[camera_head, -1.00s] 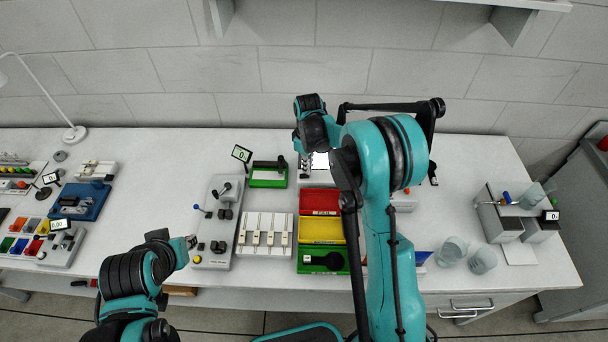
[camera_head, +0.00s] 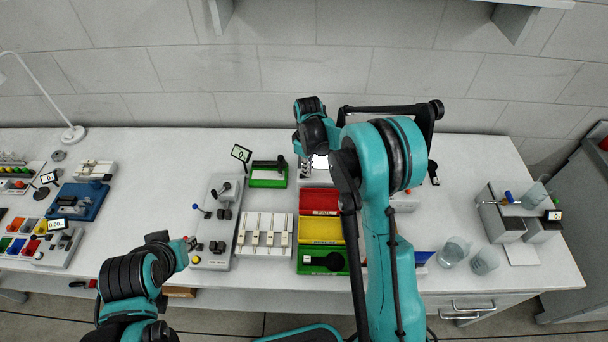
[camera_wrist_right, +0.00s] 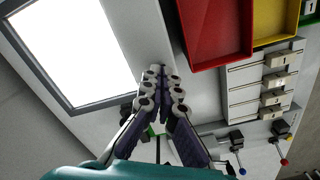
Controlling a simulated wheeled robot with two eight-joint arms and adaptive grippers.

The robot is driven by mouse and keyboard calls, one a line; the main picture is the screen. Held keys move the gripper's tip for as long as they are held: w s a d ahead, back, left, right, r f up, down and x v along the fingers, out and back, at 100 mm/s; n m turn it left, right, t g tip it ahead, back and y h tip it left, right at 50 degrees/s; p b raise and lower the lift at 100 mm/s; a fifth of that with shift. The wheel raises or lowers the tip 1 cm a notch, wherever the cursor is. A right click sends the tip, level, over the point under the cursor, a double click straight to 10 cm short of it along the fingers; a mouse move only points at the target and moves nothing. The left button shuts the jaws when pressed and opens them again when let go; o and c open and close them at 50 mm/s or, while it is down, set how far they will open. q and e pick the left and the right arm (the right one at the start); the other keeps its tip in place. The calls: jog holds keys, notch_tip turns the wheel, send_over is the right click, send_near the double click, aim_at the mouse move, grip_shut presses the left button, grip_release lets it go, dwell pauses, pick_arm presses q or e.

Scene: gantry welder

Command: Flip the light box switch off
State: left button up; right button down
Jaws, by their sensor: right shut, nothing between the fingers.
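The light box is lit, with a bright white panel and grey frame (camera_wrist_right: 92,52) in the right wrist view. In the head view only a small part of the panel (camera_head: 320,162) shows beside my right arm. My right gripper (camera_wrist_right: 163,76) is shut and empty, its fingertips over the white surface beside the lit panel's edge. The same gripper (camera_head: 305,168) is small and partly covered by its arm in the head view. I cannot make out the light box switch. My left gripper (camera_head: 190,243) is beside the grey control block; its fingers are too small to judge.
Red (camera_head: 319,200), yellow (camera_head: 321,230) and green (camera_head: 312,268) bins stand right of the white switch row (camera_head: 264,252). The grey control block (camera_head: 216,240) has levers and knobs. Glass beakers (camera_head: 455,252) stand at the right.

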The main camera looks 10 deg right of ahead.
jog(key=shift+f, duration=0.25)
jog(key=shift+r, duration=0.15)
jog(key=shift+r+p, duration=1.9)
jog(key=shift+r, duration=1.55)
